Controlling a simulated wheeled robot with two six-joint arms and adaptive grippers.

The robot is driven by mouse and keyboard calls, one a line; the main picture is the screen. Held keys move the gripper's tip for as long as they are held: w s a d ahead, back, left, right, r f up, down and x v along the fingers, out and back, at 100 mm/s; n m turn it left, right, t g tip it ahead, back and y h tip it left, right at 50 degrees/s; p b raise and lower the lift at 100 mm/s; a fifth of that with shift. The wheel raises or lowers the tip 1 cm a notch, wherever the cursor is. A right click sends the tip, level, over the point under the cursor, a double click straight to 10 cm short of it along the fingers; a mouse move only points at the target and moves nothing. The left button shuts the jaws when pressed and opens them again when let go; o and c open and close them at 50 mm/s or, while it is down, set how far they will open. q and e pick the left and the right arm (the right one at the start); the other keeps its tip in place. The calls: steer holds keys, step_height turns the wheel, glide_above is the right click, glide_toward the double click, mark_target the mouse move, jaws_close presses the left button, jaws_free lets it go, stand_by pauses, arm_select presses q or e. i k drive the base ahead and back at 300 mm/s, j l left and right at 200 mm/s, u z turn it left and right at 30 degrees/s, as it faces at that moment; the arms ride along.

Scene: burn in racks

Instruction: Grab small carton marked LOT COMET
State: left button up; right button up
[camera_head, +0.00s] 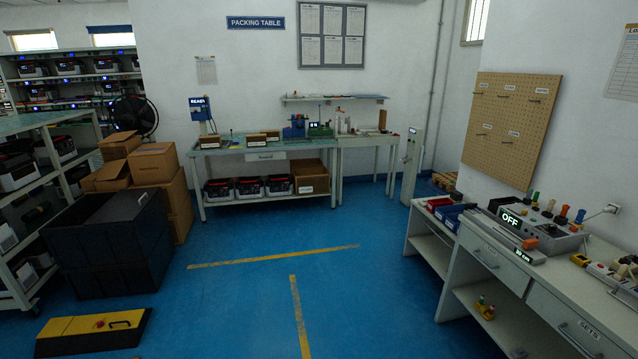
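No carton with a readable LOT COMET marking shows in the head view. Small brown cartons (256,139) stand on the packing table (225,149) at the back, with pale labels too small to read. A larger brown box (310,178) sits on that table's lower shelf. Several brown cardboard boxes (154,163) are stacked at the left, beside the dark bin. Neither of my grippers is in view.
A large dark bin (108,240) and a yellow-black floor unit (95,327) stand at the left, near shelving (60,150). A workbench (490,270) with a device reading OFF (510,219) lines the right. The blue floor (380,290) between is clear, with yellow lines.

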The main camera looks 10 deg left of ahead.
mark_target(253, 141)
steer(key=i+j+u, duration=0.2)
steer(key=i+u, duration=0.15)
steer(key=i, duration=0.5)
steer(key=i+u, duration=0.4)
steer(key=i, duration=1.05)
steer(key=i+u, duration=0.15)
steer(key=i, duration=0.45)
steer(key=i+l, duration=0.1)
steer(key=i, duration=0.55)
steer(key=i+l+u, duration=0.1)
steer(key=i, duration=0.5)
steer(key=i+l, duration=0.15)
steer(key=i, duration=0.45)
steer(key=i+j+z, duration=0.1)
steer(key=i, duration=0.3)
steer(key=i+j+z, duration=0.1)
steer(key=i, duration=0.3)
steer(key=i+j+z, duration=0.1)
steer(key=i+j, duration=0.15)
steer(key=i, duration=0.15)
